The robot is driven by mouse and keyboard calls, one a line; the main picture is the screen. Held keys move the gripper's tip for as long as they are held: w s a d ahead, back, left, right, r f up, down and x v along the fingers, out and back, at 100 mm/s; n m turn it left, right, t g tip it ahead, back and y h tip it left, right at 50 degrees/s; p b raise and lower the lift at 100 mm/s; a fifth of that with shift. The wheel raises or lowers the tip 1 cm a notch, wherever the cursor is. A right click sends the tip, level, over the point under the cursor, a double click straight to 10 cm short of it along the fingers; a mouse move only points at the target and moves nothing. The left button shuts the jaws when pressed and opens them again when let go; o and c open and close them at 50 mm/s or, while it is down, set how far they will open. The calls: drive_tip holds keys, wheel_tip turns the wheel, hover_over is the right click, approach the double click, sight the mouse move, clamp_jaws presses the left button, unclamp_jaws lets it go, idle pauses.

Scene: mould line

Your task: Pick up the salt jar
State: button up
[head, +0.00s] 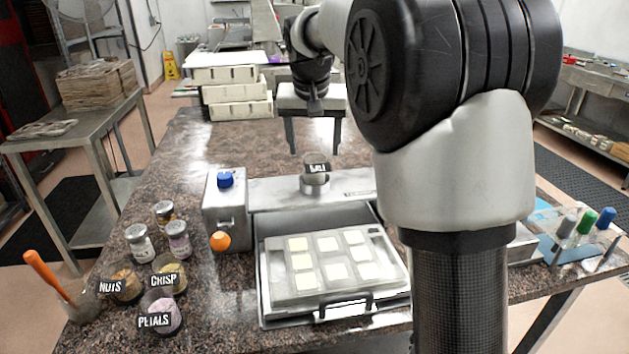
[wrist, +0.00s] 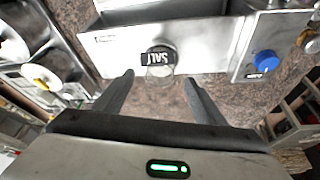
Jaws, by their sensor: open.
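The salt jar (head: 316,172) is a small clear jar with a black label. In the head view it shows at the back edge of the metal machine, behind the mould tray. In the wrist view the salt jar (wrist: 160,62) lies ahead, its label upside down, roughly centred between the fingers. My gripper (head: 314,150) points down just above and behind the jar in the head view. In the wrist view my gripper (wrist: 158,80) is open and empty, one finger to each side of the jar. I see no contact. Whether the jar rests on the machine's top is hard to tell.
The machine (head: 228,210) has a blue knob (head: 225,179) and an orange knob (head: 220,241). A mould tray (head: 395,278) with several white squares stands in front. Several jars, including petals (head: 163,312), stand at the left. White boxes (head: 237,92) are stacked behind. Granite behind the machine is mostly clear.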

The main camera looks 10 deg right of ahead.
sight(316, 174)
drive_tip(key=b+x, duration=0.1)
drive_tip(key=x, duration=0.5)
drive_tip(key=shift+w+f, duration=0.15)
drive_tip(key=shift+f, duration=0.15)
drive_tip(key=c, duration=1)
